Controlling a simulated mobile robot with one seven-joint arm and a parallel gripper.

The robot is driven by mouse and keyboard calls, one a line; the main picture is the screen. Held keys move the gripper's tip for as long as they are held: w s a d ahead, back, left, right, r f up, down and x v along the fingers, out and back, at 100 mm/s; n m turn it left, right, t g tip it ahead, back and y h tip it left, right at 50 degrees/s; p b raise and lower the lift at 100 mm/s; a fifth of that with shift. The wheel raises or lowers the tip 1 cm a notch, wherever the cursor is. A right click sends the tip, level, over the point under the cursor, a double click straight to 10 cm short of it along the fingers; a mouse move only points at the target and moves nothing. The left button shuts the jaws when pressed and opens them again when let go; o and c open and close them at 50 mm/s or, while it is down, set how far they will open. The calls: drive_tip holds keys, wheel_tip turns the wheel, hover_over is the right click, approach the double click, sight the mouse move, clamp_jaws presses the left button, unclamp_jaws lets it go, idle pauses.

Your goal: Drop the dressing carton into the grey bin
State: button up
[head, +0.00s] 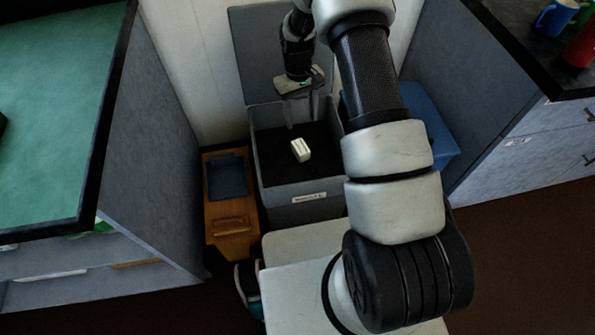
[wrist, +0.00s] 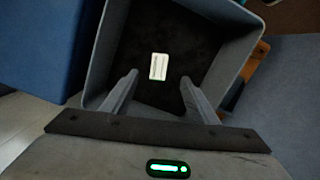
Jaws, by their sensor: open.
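The dressing carton (head: 301,150) is a small white box with dark lines on it. It shows inside the walls of the grey bin (head: 296,212), against the bin's dark inside. My gripper (head: 301,110) is above the bin, pointing down, with its fingers apart and nothing between them. In the wrist view, the carton (wrist: 158,66) lies beyond the fingertips (wrist: 160,78), clear of both, within the grey bin's rim (wrist: 100,58). I cannot tell for sure whether the carton touches the bin floor.
The grey bin's lid (head: 262,45) stands up at the back. An orange bin (head: 231,218) stands to the left and a blue bin (head: 428,120) to the right. A green-topped counter (head: 55,110) is at the left, and a dark-topped one holds a blue mug (head: 556,17) and red object (head: 582,48).

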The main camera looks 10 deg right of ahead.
wheel_tip(320, 180, up, 17)
drive_tip(key=w+p, duration=0.2)
drive_tip(key=p, duration=0.1)
drive_tip(key=shift+a, duration=0.25)
